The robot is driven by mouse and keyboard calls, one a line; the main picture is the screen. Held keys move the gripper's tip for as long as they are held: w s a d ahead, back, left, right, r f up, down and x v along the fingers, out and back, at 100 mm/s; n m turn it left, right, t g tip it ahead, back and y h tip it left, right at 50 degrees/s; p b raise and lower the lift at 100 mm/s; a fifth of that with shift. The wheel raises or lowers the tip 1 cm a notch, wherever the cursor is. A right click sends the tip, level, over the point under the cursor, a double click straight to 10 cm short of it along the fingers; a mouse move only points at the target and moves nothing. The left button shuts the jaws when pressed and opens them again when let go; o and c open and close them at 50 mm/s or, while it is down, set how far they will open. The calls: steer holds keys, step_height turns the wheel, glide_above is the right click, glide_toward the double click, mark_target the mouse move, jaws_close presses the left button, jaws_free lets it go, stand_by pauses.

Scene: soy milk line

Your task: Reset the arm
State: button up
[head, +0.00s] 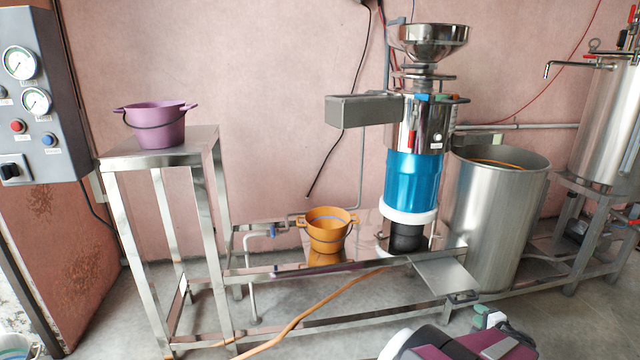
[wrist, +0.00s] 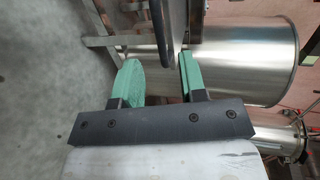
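My gripper (head: 488,316) is at the bottom right of the head view, low in front of the metal stand. In the wrist view its two green fingers stand apart, and the gripper (wrist: 159,68) holds nothing that I can see. A dark curved part shows beyond the gap between the fingers; I cannot tell what it is.
A purple bucket (head: 158,127) stands on a tall steel table (head: 205,140). An orange bucket (head: 327,232) sits on the low stand by the blue and steel grinder (head: 413,180). A large steel barrel (head: 495,220) stands right, also in the wrist view (wrist: 250,62). A control panel (head: 30,95) is at left.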

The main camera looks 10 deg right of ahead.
steer(key=w+a+r+n+g+y, duration=0.1)
steer(key=w+a+n+g+y, duration=0.15)
steer(key=a, duration=0.65)
steer(key=w+a+r+n+g+y, duration=0.1)
steer(key=w+a+n+g, duration=0.25)
steer(key=a, duration=0.45)
steer(key=w+a+r+n+g+y, duration=0.1)
steer(key=w+a+n+g+y, duration=0.15)
steer(key=a, duration=0.65)
steer(key=s+a+r+n+g+h, duration=0.1)
steer(key=a+r+n+g+h, duration=0.2)
steer(key=a, duration=0.6)
steer(key=s+a+r+n+g+h, duration=0.2)
steer(key=a+r+n+g+h, duration=0.1)
steer(key=a, duration=0.7)
steer(key=shift+a+r+n+g+h, duration=0.35)
steer(key=shift+r+n+h, duration=0.2)
steer(key=shift+n+h, duration=0.4)
